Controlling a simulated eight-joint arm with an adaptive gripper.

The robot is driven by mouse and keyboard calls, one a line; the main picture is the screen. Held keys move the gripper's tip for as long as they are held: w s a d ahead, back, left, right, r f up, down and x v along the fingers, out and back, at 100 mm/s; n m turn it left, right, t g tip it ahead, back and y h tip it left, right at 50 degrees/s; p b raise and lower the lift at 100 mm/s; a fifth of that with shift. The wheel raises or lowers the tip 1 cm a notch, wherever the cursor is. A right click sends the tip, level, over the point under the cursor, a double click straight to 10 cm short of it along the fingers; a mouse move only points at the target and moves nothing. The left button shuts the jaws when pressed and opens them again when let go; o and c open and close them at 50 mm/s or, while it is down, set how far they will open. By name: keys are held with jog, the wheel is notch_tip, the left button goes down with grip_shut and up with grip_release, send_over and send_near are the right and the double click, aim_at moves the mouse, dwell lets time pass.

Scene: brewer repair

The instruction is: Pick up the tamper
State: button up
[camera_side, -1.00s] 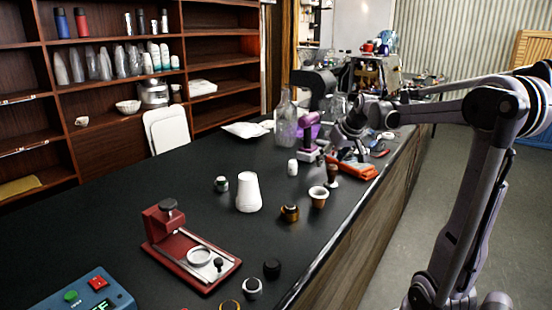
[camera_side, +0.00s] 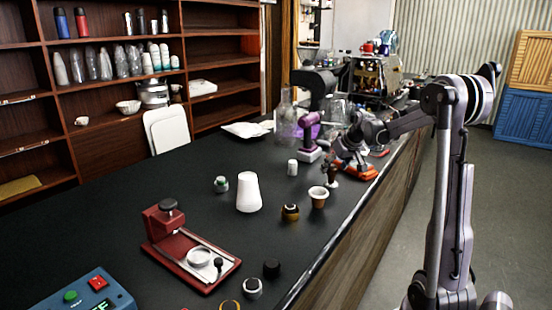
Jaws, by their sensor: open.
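A small upright piece with a brown handle and a pale base, which looks like the tamper (camera_side: 332,182), stands on the black counter right of the middle. My gripper (camera_side: 334,162) is open and reaches in from the right, pointing down and left. Its fingertips are at or just above the top of the brown handle and partly hide it. I cannot tell whether they touch it or whether the handle is between them.
A brown and cream cup (camera_side: 318,197) and an amber jar (camera_side: 290,213) stand in front. A white canister (camera_side: 292,167) and a purple device (camera_side: 308,138) are to the left. An orange item (camera_side: 362,173) lies under my gripper, near the counter's right edge.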

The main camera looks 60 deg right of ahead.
jog(key=shift+x, duration=1.7)
jog(key=shift+d, duration=0.1)
jog(key=shift+c, duration=0.3)
jog(key=shift+r, duration=0.1)
grip_shut()
jog(key=shift+r, duration=0.1)
